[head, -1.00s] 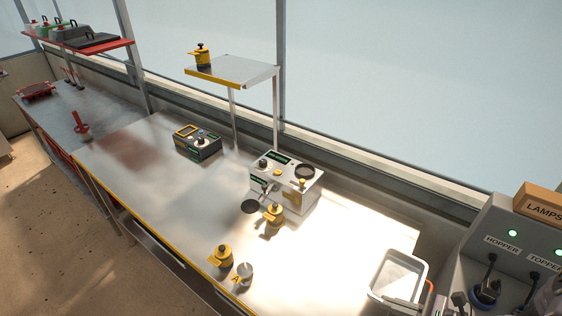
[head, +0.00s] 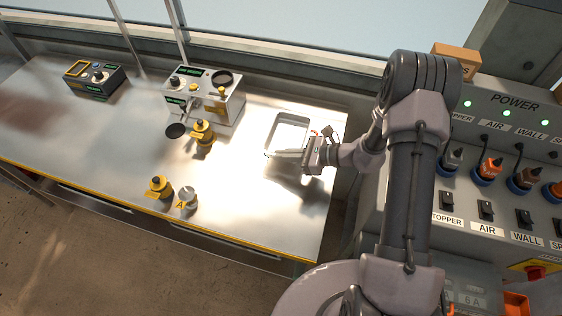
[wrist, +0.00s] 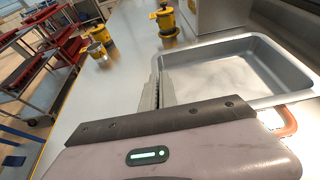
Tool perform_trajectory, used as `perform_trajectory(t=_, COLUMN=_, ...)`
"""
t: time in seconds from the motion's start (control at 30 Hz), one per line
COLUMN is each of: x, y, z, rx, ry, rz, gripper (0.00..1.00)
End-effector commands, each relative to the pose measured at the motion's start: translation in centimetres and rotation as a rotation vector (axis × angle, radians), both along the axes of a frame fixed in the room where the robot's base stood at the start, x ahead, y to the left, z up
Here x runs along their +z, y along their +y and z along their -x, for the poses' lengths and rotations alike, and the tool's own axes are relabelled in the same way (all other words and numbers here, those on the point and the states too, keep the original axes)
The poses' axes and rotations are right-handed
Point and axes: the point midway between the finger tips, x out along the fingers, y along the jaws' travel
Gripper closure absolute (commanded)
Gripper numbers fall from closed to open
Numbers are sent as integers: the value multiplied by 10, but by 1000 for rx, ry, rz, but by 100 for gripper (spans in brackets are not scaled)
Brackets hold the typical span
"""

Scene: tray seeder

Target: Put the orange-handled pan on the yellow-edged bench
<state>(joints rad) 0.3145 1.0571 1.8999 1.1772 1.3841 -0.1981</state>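The orange-handled pan (head: 292,117) is a shallow pale grey rectangular tray at the right end of the yellow-edged bench (head: 100,150). In the wrist view the pan (wrist: 285,70) is level and empty, with its orange handle (wrist: 286,122) at the near right.
A white instrument box (head: 205,93) stands behind and left of the pan. A power panel (head: 510,120) is at the right. The bench's left part is mostly clear.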

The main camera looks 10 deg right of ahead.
Motion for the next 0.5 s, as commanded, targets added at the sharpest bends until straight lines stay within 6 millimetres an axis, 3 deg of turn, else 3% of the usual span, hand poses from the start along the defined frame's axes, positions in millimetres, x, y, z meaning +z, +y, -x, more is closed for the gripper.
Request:
perform_trajectory(t=0.03, x=-2, y=8, z=-5, rx=4, ry=-3, rz=0, gripper=100)
perform_trajectory(t=0.1, x=-23, y=6, z=-3, rx=1, ry=2, rz=-1, gripper=100)
perform_trajectory(t=0.2, x=-38, y=5, z=-4, rx=1, ry=1, rz=0, gripper=100)
perform_trajectory(t=0.5, x=-39, y=5, z=-3, rx=1, ry=0, rz=0, gripper=100)
